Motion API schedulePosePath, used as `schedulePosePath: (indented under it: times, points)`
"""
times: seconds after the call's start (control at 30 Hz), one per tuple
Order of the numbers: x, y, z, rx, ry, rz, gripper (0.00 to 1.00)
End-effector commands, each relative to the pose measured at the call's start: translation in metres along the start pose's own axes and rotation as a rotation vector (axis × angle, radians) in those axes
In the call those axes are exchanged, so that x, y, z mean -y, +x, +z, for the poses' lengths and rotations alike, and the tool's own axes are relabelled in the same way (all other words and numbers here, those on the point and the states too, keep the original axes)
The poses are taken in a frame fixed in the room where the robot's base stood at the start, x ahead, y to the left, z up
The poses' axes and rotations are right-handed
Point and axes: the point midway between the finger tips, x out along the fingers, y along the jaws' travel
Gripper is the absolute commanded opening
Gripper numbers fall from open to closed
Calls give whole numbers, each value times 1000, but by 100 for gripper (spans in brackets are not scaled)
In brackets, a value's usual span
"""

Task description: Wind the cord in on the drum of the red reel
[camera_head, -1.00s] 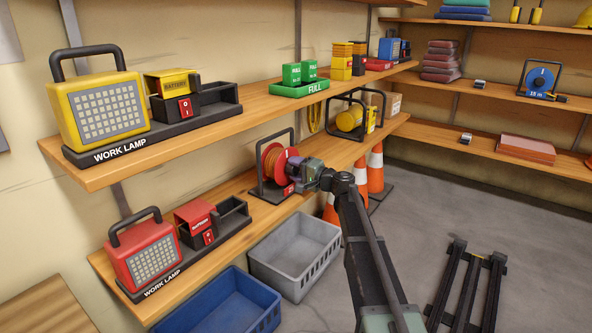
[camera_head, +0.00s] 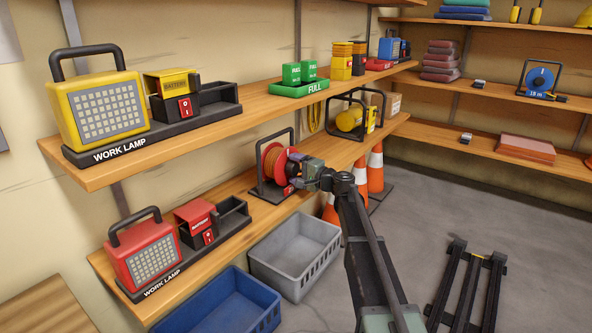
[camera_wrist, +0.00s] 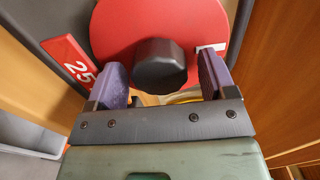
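The red reel (camera_head: 268,154) stands in a black frame on the lower shelf, with orange cord on its drum. My gripper (camera_head: 299,177) is at the reel's right side. In the wrist view, the drum's red disc (camera_wrist: 120,32) faces me, with a white mark at its right edge. A black knob (camera_wrist: 160,65) stands out from the disc between the two purple fingers of my gripper (camera_wrist: 163,72). Narrow gaps show beside the knob, so the fingers look open around it. A red plate marked 25 (camera_wrist: 72,58) is on the frame. The cord's free end is hidden.
A red work lamp (camera_head: 146,252) stands left on the same shelf. A grey crate (camera_head: 296,254) and a blue crate (camera_head: 222,306) are below. Traffic cones (camera_head: 375,170) stand just right of my arm. The upper shelf (camera_head: 215,120) runs above the reel.

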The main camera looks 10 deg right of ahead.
Motion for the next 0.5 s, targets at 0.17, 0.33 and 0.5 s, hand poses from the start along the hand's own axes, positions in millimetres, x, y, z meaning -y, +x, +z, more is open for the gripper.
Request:
schedulePosePath:
  times: [0.17, 0.33, 0.5]
  points:
    - [0, 0, 0, 0, -1, 0, 77]
    - [0, -8, 0, -1, -1, 0, 77]
    - [0, -46, 2, -3, -1, 0, 77]
